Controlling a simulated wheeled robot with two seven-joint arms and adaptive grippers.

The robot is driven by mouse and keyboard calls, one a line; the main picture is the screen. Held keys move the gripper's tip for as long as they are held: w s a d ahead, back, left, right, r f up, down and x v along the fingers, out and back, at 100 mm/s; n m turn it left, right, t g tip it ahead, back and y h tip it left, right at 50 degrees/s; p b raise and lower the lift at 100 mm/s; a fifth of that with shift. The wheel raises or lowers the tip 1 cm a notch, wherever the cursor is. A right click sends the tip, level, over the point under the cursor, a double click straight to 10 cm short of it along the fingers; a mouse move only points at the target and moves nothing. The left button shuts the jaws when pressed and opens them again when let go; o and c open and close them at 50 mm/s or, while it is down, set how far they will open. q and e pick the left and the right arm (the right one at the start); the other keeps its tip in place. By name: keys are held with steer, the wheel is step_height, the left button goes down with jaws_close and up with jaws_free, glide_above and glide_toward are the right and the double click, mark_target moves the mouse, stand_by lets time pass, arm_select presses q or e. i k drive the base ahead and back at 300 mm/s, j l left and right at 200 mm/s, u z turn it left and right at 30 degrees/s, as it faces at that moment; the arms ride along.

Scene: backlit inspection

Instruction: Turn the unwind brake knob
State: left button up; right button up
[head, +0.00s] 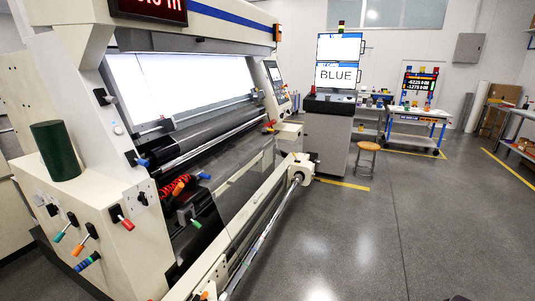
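The inspection machine's side cabinet (95,240) stands at the left and carries several knobs and levers. A small black knob (142,198) sits on a light plate on its right part, and another dark knob (53,209) is on its left part. A red-handled lever (126,223), a teal-handled one (59,236) and an orange-handled one (78,249) stick out below. No label is readable, so I cannot tell which is the unwind brake knob. Neither of my grippers can be made out in this view.
A dark green cylinder (55,150) stands on the cabinet top. The long roller (262,235) runs low along the machine's front. A wooden stool (368,147) and a blue-edged workbench (418,116) stand farther back. The grey floor (390,230) at the right is open.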

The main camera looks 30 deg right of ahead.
mark_target(52, 210)
steer(key=z, duration=0.9)
steer(key=u, duration=1.5)
steer(key=i+j, duration=0.15)
steer(key=j, duration=0.15)
steer(key=i+j+z, duration=0.1)
steer(key=j, duration=0.25)
steer(key=i+j+z, duration=0.1)
steer(key=i+j, duration=0.25)
steer(key=j, duration=0.3)
steer(key=i+j+z, duration=0.1)
steer(key=j, duration=0.25)
steer(key=i+j, duration=0.2)
steer(key=j, duration=0.15)
steer(key=z, duration=0.05)
